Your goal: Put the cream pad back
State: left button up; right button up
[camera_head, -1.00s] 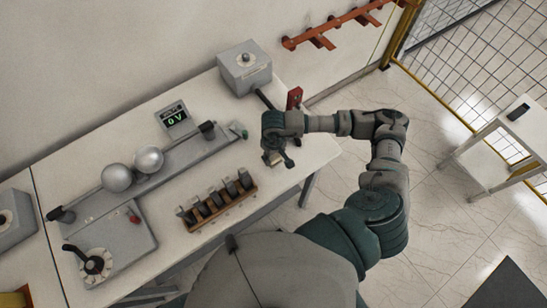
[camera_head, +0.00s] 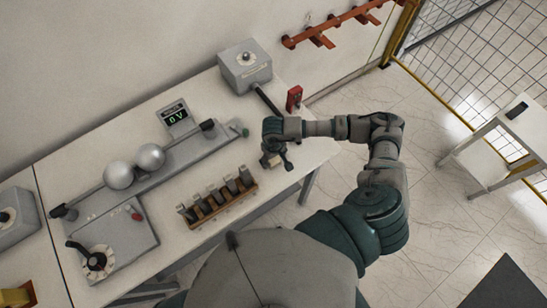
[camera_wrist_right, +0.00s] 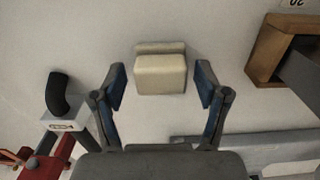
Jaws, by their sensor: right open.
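The cream pad (camera_wrist_right: 160,74) is a small stepped block on the white table top, upper middle of the right wrist view. My right gripper (camera_wrist_right: 160,80) is open, with one blue-lined finger on each side of the pad and a visible gap at both. In the head view my right gripper (camera_head: 276,158) hangs over the table's right part and mostly hides the pad. My left gripper is not in view.
A wooden rack (camera_head: 222,205) with several metal pieces stands left of my right gripper. A two-sphere apparatus (camera_head: 132,172), a voltage display (camera_head: 178,117), a grey dial box (camera_head: 245,66) and a red device (camera_head: 294,98) share the table (camera_head: 310,150).

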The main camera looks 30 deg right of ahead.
notch_tip(320, 180, up, 12)
jog(key=b, duration=0.2)
dwell(0.7)
